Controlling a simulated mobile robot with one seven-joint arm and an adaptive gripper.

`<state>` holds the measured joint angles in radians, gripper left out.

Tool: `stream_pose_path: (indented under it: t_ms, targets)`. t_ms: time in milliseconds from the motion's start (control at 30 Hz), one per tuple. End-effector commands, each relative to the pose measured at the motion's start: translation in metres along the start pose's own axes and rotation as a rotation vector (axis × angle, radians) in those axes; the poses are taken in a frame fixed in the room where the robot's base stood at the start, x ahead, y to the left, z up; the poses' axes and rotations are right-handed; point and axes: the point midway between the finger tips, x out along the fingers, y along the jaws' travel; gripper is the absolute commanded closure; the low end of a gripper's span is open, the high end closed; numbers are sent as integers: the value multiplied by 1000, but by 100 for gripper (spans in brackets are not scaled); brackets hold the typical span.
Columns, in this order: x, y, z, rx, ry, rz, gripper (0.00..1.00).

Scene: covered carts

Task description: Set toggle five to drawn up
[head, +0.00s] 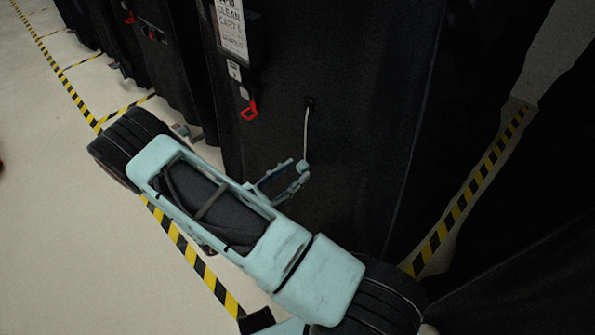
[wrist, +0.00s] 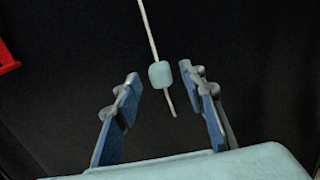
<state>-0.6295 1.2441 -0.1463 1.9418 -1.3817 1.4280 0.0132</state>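A small pale blue-green toggle (wrist: 160,74) sits on a thin pale cord (wrist: 149,30) in the wrist view, low on the cord with a short tail below it. In the head view the cord (head: 307,130) hangs from a small black fitting on a dark cart cover (head: 350,130), and the toggle (head: 302,165) is at my fingertips. My gripper (head: 284,181) is open, with blue-padded fingers. In the wrist view the toggle lies between the fingertips (wrist: 161,78), with a gap on both sides. I cannot tell its exact depth relative to the fingers.
A white sign (head: 231,28) and a red clip (head: 249,110) are on the cover left of the cord. A red piece (wrist: 7,58) shows at the wrist view's left edge. More covered carts stand at back left. Yellow-black tape (head: 190,255) marks the pale floor.

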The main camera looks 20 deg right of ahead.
Motion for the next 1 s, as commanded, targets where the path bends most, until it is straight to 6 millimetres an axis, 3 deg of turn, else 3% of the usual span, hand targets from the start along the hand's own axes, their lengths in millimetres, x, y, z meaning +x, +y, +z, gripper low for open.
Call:
stream_pose_path:
  t_ms: [200,467,833,1000]
  targets:
    - [17,0,0,1,2,0,62]
    - [19,0,0,1,2,0,62]
    - [18,0,0,1,1,0,100]
    - [18,0,0,1,1,0,100]
